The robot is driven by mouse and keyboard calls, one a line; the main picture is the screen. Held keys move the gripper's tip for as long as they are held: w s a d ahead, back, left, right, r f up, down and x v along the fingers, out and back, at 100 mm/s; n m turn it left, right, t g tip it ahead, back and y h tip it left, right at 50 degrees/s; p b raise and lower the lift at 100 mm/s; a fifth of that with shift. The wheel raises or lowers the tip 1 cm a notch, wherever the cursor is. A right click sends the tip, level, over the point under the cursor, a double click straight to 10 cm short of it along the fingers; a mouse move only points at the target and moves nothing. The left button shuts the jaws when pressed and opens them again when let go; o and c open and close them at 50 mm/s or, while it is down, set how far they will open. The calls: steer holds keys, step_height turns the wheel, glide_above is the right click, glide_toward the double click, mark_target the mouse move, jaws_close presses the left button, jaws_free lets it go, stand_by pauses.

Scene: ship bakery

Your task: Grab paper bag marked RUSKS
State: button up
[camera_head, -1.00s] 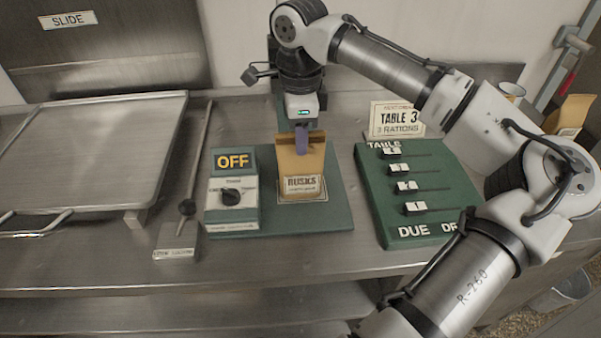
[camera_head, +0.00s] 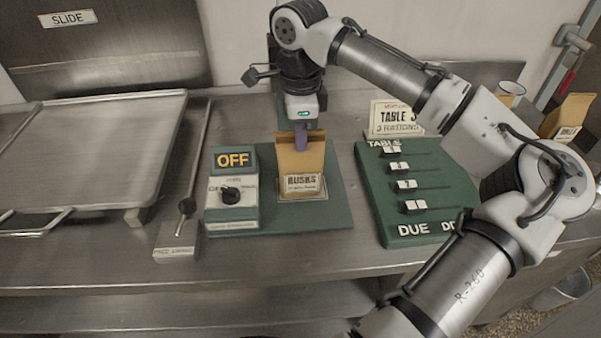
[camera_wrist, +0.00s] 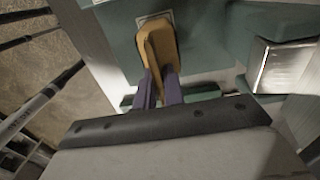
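The tan paper bag labelled RUSKS (camera_head: 302,185) stands upright on the right part of a green base, beside the OFF switch box. My gripper (camera_head: 301,140) points down over the bag's top, its purple fingers overlapping the bag's upper edge in the head view. In the wrist view my gripper (camera_wrist: 159,75) has its two fingers close together at the near end of the bag (camera_wrist: 157,45), with tan paper between them. Whether they press on it does not show.
The OFF box with a black knob (camera_head: 231,191) is close left of the bag. A green board with sliders (camera_head: 415,190) and a TABLE 3 card (camera_head: 396,119) are right. A lever (camera_head: 187,207) and metal tray (camera_head: 95,150) are left. Another tan bag (camera_head: 570,115) stands far right.

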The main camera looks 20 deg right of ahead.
jaws_close()
steer(key=shift+r, duration=0.1)
